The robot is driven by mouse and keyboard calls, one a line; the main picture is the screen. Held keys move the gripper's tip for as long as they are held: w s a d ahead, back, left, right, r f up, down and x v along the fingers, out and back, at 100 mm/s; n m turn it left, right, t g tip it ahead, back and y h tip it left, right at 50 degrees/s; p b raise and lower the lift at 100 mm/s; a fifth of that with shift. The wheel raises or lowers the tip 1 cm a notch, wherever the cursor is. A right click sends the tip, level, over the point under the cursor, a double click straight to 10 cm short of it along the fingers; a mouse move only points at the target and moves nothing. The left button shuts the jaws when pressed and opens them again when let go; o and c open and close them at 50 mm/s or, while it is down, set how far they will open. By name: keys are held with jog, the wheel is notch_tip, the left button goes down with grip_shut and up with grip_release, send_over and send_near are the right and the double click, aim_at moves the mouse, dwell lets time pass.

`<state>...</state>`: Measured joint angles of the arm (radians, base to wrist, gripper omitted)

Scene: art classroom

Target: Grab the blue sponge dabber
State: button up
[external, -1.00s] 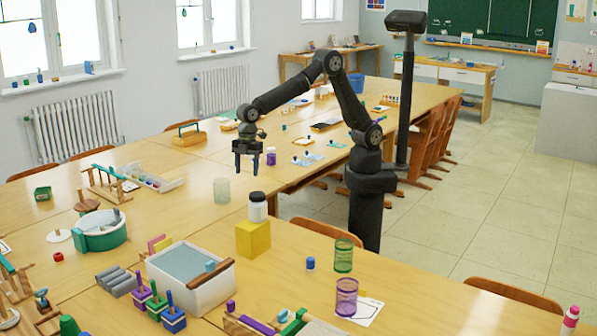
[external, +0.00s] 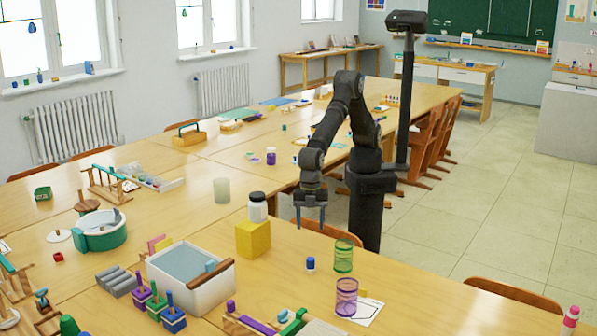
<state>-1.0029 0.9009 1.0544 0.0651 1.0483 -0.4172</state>
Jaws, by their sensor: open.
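A small block with an upright handle, blue (external: 174,320), stands on the near table in front of the white tub; it looks like a blue sponge dabber. A small blue cylinder (external: 310,264) with a paler top stands alone to the right, so I cannot tell for sure which one is the dabber. My gripper (external: 311,224) points down with its fingers apart and empty. In the picture it is above the blue cylinder, right of the yellow block, and well up and right of the blue block.
The white tub (external: 192,291) and purple and green handled blocks crowd the blue block. A yellow block (external: 254,239) carries a white jar with a black lid (external: 257,206). Green (external: 344,255) and purple (external: 346,297) mesh cups stand right of the cylinder. Bare table lies farther right.

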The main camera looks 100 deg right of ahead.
aim_at(311, 258)
jog(key=f, duration=0.3)
jog(key=a+f, duration=0.1)
jog(key=f, duration=0.5)
jog(key=shift+w+a+f, duration=0.1)
jog(key=shift+a+f, duration=0.1)
jog(key=shift+f, duration=0.05)
jog(key=f, duration=0.2)
jog(key=a+f, duration=0.1)
jog(key=f, duration=0.2)
jog(key=shift+a, duration=0.1)
jog(key=c, duration=1)
